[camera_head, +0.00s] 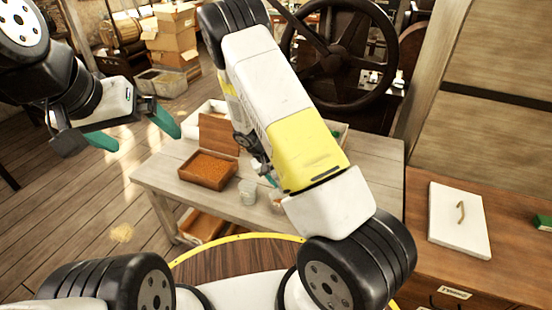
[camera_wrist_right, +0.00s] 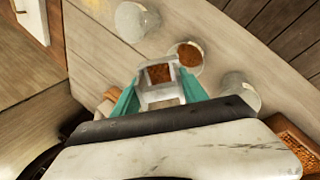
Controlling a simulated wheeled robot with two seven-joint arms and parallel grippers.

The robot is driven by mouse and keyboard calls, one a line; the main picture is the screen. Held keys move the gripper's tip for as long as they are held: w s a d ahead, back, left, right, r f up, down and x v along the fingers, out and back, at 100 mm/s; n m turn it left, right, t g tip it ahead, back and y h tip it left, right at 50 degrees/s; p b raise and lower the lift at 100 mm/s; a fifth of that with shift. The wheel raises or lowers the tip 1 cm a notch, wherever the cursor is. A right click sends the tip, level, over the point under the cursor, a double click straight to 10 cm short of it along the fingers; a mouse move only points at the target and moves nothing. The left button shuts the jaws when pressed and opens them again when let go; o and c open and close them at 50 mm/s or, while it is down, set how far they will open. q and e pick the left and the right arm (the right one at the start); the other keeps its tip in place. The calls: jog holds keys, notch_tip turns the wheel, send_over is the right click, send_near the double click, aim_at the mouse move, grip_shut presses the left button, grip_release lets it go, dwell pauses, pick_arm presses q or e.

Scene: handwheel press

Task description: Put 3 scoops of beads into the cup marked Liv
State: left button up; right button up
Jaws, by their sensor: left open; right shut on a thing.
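My right gripper (camera_wrist_right: 155,95) is shut on a clear scoop (camera_wrist_right: 148,96) with brown-orange beads in it. The scoop is beside a clear cup with beads in it (camera_wrist_right: 187,57) and overlaps its edge in the wrist view. Two other clear cups, one far (camera_wrist_right: 136,20) and one at right (camera_wrist_right: 240,88), look empty. No name can be read on any cup, so I cannot tell which is Liv. The bead box (camera_head: 208,169) is on the table; its corner shows in the wrist view (camera_wrist_right: 300,145). My left gripper (camera_head: 135,131) is open and empty, left of the table.
The pale wooden table (camera_head: 170,190) has a bare front edge. A dark handwheel (camera_head: 335,62) stands behind it. A brown cabinet with a white lid-like board (camera_head: 459,220) is at right. Cardboard boxes (camera_head: 170,35) are stacked at the back. Floor at left is clear.

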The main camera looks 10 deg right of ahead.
jog(key=shift+s+a+f+t+h, duration=0.1)
jog(key=shift+a+t+h, duration=0.2)
jog(key=shift+a+h, duration=0.95)
jog(key=shift+d+h, duration=0.25)
jog(key=shift+d, duration=0.05)
